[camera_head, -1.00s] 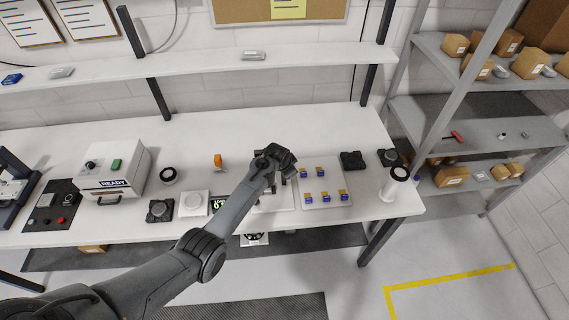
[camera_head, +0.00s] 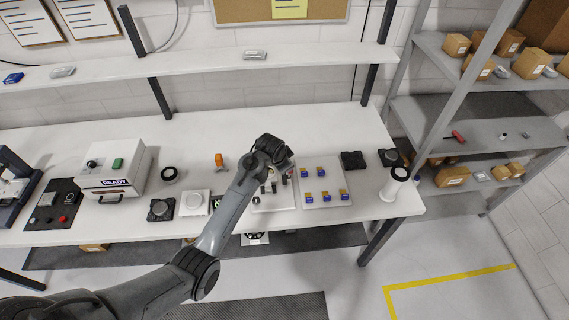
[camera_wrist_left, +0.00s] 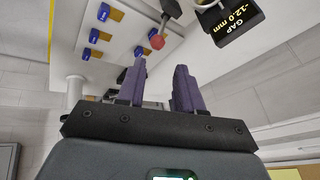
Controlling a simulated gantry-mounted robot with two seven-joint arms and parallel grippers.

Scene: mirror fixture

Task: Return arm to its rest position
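My left arm (camera_head: 235,207) reaches in from the lower left in the head view, over the front of the white bench. My left gripper (camera_head: 281,175) is above the white plate (camera_head: 262,207), left of the tray (camera_head: 322,202) of blue-and-yellow parts. In the left wrist view its two purple fingers (camera_wrist_left: 160,68) stand apart with nothing between them. A rod with a red round tip (camera_wrist_left: 157,42) shows beyond the fingers. My right gripper is in no view.
A white READY box (camera_head: 112,178) and a dark control panel (camera_head: 53,205) stand at the left. A white cylinder (camera_head: 394,186) stands by the bench's right edge. An overhead shelf (camera_head: 200,68) spans the back. The rear bench surface is clear.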

